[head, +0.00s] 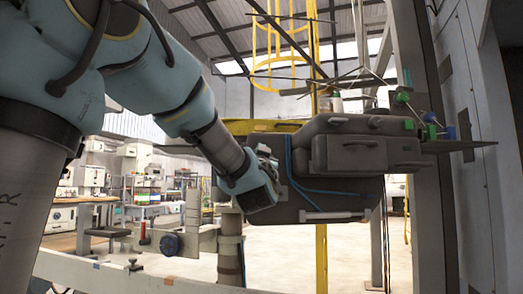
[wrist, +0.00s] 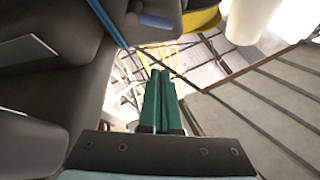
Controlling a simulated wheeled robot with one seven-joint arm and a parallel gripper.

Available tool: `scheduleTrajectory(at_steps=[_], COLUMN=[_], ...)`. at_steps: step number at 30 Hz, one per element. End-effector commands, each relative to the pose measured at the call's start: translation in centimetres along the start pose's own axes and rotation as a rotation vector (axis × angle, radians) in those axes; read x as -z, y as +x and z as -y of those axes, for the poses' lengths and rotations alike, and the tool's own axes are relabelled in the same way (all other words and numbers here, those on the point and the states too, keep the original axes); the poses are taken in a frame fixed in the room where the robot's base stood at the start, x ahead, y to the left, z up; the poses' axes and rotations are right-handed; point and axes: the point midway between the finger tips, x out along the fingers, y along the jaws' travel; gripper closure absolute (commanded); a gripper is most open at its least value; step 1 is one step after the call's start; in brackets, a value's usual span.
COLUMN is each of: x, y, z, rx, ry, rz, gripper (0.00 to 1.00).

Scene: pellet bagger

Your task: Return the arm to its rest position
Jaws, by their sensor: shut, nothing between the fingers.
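My arm reaches in from the upper left of the head view to the left side of a dark grey machine body. The end of my arm is beside that machine, and my gripper's fingers are hidden there. In the wrist view my gripper (wrist: 160,100) shows two green fingers close together, with nothing between them. Past the fingertips are yellow bars and roof beams. I cannot tell from the head view whether my wrist touches the machine.
The dark machine (head: 345,165) with blue hoses stands right of my wrist. A yellow ladder cage (head: 275,40) rises behind it. A grey column (head: 425,120) is at the right. A pale rail (head: 120,278) crosses the front. Open floor (head: 300,255) lies beneath the machine.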

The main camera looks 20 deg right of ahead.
Motion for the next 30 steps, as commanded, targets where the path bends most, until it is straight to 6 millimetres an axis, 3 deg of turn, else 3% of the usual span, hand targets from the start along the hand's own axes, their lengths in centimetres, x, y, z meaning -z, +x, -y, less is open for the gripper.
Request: scheduleTrajectory(at_steps=[9, 11, 13, 17, 20, 24, 26, 30], x=[-0.1, -0.8, -2.7, -9.4, -15.9, -23.9, -26.8, -32.0], y=[0.0, 0.0, -0.3, -2.0, -4.9, -11.0, -14.1, -22.5], z=[0.0, 0.1, 0.4, 1.3, 2.6, 4.9, 6.0, 8.7], rx=[-0.001, -0.009, -0.032, -0.111, -0.169, -0.210, -0.213, -0.192], ry=[0.000, 0.001, 0.000, -0.011, -0.036, -0.088, -0.116, -0.188], rz=[0.003, 0.019, 0.067, 0.254, 0.458, 0.755, 0.884, 1.189], gripper=[1.00, 1.00, 1.00, 1.00, 1.00, 1.00, 1.00, 1.00])
